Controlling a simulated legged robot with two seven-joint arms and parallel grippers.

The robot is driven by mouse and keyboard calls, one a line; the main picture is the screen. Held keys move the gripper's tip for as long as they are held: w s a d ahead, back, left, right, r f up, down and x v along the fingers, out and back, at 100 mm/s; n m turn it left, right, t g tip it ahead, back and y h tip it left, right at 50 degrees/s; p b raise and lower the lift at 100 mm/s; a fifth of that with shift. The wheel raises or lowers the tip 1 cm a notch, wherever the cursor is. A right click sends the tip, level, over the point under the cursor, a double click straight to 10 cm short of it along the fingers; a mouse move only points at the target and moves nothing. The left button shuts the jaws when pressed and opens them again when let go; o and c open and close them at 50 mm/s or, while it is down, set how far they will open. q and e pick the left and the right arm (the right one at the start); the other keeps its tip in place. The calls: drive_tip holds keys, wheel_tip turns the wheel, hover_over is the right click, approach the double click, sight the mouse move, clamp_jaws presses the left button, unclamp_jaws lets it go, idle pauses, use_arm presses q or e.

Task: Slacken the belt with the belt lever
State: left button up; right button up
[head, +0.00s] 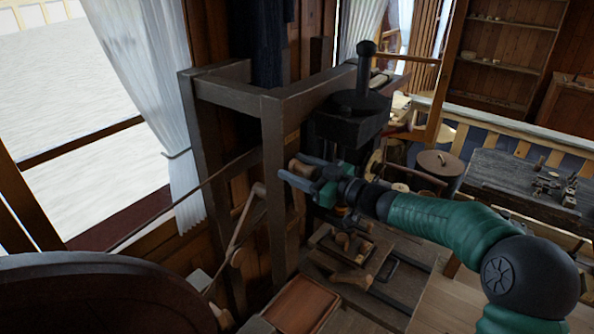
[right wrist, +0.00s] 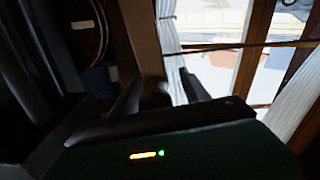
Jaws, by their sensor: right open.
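My right gripper (head: 296,173) is open beside the dark upright post of the wooden frame. A short brown wooden cylinder (head: 300,167) shows at its fingers; I cannot tell whether they touch it or what it belongs to. In the right wrist view a dim brown rounded piece (right wrist: 155,92) shows between the two dark fingers (right wrist: 160,94). A pale wooden lever (head: 243,226), which looks like the belt lever, slants left of the post with a roller at its lower end, apart from my gripper. The dark belt (head: 184,200) runs up from the lower left towards the frame. My left gripper is out of view.
The dark frame (head: 230,86) stands close to my right gripper. A black machine head (head: 352,122) stands behind my arm. Below are a bench with wooden parts (head: 350,255) and a reddish tray (head: 301,304). A large dark wheel (head: 95,296) fills the lower left.

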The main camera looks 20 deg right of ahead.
drive_tip(key=shift+s+d, duration=0.15)
drive_tip(key=shift+d, duration=0.25)
drive_tip(key=shift+w+d+f, duration=0.2)
drive_tip(key=shift+w+d, duration=0.05)
drive_tip(key=c, duration=0.4)
drive_tip(key=shift+s+a+r, duration=0.1)
drive_tip(key=shift+a+r, duration=0.05)
drive_tip(key=shift+a, duration=0.3)
drive_tip(key=c, duration=0.7)
clamp_jaws()
drive_tip(key=shift+d+r, duration=0.15)
drive_tip(key=shift+r, duration=0.05)
